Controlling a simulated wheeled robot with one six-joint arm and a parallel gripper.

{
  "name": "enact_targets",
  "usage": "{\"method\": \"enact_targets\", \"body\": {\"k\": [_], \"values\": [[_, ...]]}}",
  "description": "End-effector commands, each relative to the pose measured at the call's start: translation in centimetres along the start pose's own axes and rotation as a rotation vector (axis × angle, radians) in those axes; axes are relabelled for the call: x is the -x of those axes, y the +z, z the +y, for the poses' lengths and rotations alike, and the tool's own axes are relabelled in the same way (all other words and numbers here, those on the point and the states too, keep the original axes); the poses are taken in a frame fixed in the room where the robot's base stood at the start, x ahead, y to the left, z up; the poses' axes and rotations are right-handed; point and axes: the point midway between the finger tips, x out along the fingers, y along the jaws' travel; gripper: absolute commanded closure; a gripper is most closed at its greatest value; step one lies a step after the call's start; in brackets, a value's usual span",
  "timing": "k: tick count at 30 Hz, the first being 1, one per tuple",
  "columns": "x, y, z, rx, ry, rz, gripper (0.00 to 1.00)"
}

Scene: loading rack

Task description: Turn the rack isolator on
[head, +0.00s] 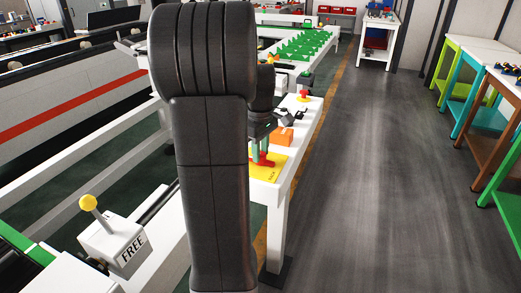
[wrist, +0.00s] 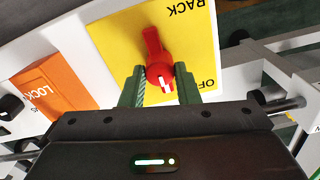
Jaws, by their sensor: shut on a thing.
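The rack isolator is a red rotary knob (wrist: 153,48) on a yellow plate (wrist: 110,38) marked RACK, with part of the word OFF at its lower right in the wrist view. A white mark on the knob points toward the bottom of that view, to the left of the OFF lettering. My gripper (wrist: 160,70) is shut on the knob, with one green finger on each side of it. In the head view the yellow plate (head: 269,174) lies on a white bench, and my arm hides part of it.
An orange LOCK block (wrist: 48,88) sits beside the plate. A red button (head: 303,96) stands farther along the white bench. A yellow-knobbed lever on a FREE box (head: 112,243) is at lower left. The grey floor aisle at right is clear.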

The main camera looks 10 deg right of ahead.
Motion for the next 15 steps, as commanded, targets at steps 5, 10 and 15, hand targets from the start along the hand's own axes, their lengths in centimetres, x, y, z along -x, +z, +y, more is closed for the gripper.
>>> {"method": "enact_targets", "body": {"k": [5, 10, 15], "values": [[0.15, -0.01, 0.02, -0.069, 0.000, 0.000, 0.94], [0.23, -0.01, 0.05, -0.189, -0.001, -0.001, 0.94], [0.24, -0.01, 0.10, -0.344, -0.001, 0.000, 0.94]]}}
